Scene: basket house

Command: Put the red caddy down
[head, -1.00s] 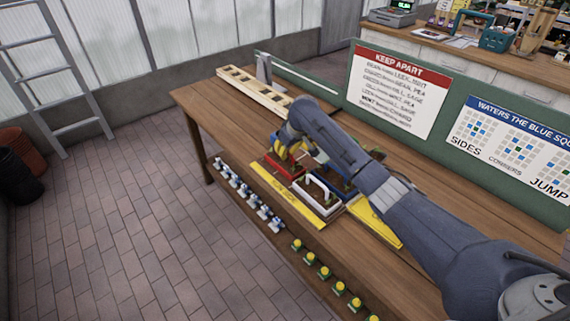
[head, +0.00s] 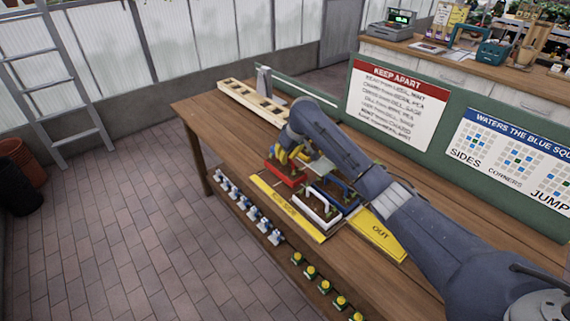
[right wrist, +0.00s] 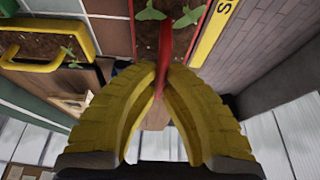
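The red caddy (head: 286,176) is at the middle of the workbench, left of the white caddy. My right gripper (head: 287,155) is above it. In the right wrist view, my right gripper's yellow fingers (right wrist: 160,88) close around the upright red handle of the red caddy (right wrist: 166,40). Soil and green seedlings show inside the caddy. I cannot tell whether its base touches the bench. My left gripper is not in view.
A white caddy (head: 315,206) and a blue caddy (head: 347,200) stand close by. A yellow-handled caddy (right wrist: 88,42) shows in the right wrist view. Yellow strips (head: 272,196) and (head: 378,236) lie on the bench. A wooden rack (head: 250,102) is behind. Green boards bound the bench's far side.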

